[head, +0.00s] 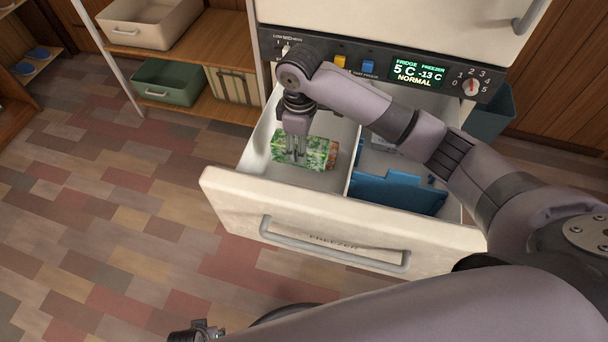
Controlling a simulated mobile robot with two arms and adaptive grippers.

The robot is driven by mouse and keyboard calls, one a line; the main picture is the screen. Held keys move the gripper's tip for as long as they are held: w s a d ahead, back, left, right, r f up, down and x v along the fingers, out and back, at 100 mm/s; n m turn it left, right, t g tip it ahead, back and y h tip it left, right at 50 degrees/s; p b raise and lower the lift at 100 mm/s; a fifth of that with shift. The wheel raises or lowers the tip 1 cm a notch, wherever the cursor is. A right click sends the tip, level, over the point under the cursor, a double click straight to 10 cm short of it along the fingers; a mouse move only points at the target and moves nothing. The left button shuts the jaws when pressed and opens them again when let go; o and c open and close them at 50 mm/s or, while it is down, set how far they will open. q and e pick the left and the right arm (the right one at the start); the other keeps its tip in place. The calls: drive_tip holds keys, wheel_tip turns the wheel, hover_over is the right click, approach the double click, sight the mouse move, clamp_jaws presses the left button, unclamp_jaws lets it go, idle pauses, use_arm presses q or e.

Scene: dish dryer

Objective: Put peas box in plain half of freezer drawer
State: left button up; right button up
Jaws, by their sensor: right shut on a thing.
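The freezer drawer (330,226) is pulled open below the control panel. A divider (354,160) splits it into a plain white left half and a right half that holds blue pieces (398,192). The green peas box (317,150) is in the left half, lying roughly flat. My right gripper (296,155) points down into that half and is shut on the box, hiding part of it. I cannot tell if the box touches the drawer floor. My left gripper (196,331) is only partly in view at the bottom edge, and its fingers are unclear.
The drawer handle (330,247) juts out at the front. Above is the control panel (400,70) with a display and knob. Shelves at the left hold a cream bin (148,24) and a green bin (168,82). The tiled floor to the left is clear.

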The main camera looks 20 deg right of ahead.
wheel_tip(320, 180, down, 11)
drive_tip(key=shift+f+b, duration=0.1)
drive_tip(key=shift+b, duration=1.1)
use_arm(q)
drive_tip(key=w+r+b, duration=0.1)
drive_tip(key=w+r, duration=0.3)
drive_tip(key=r, duration=0.8)
drive_tip(key=shift+w+d+t, duration=0.2)
drive_tip(key=shift+d+t, duration=0.05)
drive_tip(key=shift+t, duration=0.15)
use_arm(e)
drive_tip(key=shift+f, duration=1.95)
drive_tip(key=o, duration=1.4)
drive_tip(key=shift+f, duration=0.1)
drive_tip(key=shift+r, duration=0.5)
use_arm(q)
drive_tip(key=s+f+p, duration=0.3)
drive_tip(key=f, duration=0.7)
drive_tip(key=shift+a+g, duration=0.15)
drive_tip(key=shift+g, duration=0.15)
use_arm(e)
wheel_tip(320, 180, up, 11)
drive_tip(key=shift+r, duration=0.15)
